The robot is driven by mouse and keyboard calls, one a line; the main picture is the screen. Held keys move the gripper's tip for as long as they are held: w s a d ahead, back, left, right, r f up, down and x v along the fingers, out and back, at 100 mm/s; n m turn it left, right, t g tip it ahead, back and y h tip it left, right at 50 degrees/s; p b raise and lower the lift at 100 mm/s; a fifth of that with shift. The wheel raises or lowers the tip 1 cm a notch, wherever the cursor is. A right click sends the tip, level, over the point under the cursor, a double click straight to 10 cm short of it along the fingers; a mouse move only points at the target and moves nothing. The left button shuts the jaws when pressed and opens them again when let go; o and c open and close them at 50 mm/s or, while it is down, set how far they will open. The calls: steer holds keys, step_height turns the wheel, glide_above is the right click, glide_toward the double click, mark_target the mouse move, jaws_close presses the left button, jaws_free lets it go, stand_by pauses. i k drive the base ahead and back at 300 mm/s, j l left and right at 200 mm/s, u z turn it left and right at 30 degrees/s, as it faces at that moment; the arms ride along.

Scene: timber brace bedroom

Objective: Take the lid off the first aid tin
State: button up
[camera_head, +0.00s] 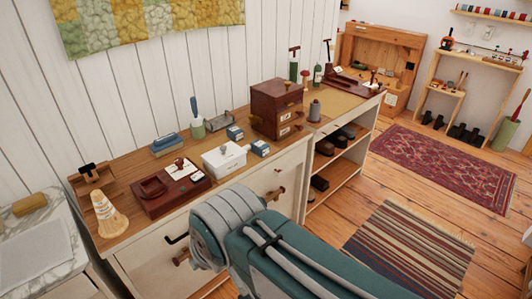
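A white lidded box (224,158), which looks like the first aid tin, stands on the wooden top of the long cabinet (132,222). A pale lid with a small dark mark covers it, and the lid looks seated. Any lettering is too small to read. My gripper cannot be made out in this view. A large teal and grey form fills the bottom centre in front of the cabinet and may be part of my own arm.
Left of the box is a dark red tray (172,187); right of it are small blue boxes (260,148) and a dark red drawer chest (277,108). Striped (408,250) and red (446,170) rugs lie on the floor at right.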

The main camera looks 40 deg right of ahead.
mark_target(223, 155)
steer(key=i+l+z, duration=0.3)
steer(key=i+l, duration=0.15)
steer(key=i+l+z, duration=0.3)
steer(key=i, duration=0.4)
